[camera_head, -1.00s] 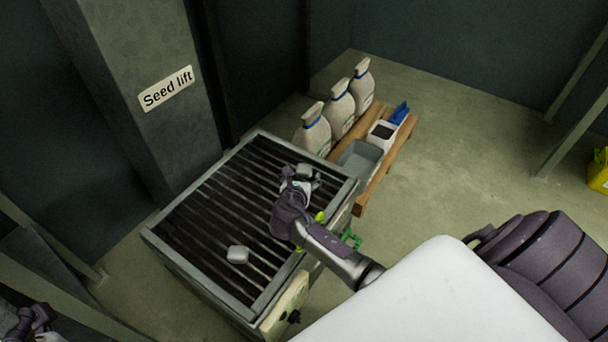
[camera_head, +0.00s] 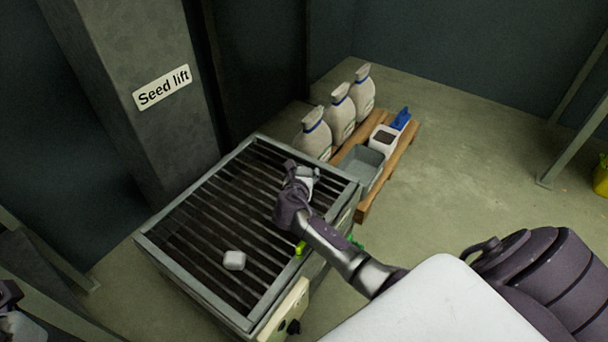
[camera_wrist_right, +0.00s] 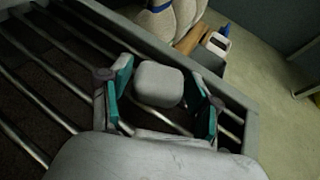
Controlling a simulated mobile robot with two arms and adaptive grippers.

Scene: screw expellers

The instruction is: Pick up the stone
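A pale grey stone (camera_wrist_right: 158,84) with rounded edges lies at the bars of the grate, between the teal-padded fingers of my right gripper (camera_wrist_right: 163,98). Gaps show between the stone and both pads, so the gripper is open around it. In the head view my right gripper (camera_head: 303,174) is over the far right part of the grate and hides most or all of this stone. A second whitish stone (camera_head: 235,260) lies on the bars near the front. Part of my left gripper (camera_head: 14,318) shows at the lower left edge, too cut off to read.
The grate sits in a raised metal frame (camera_head: 190,284). The "Seed lift" column (camera_head: 150,130) rises at the left.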

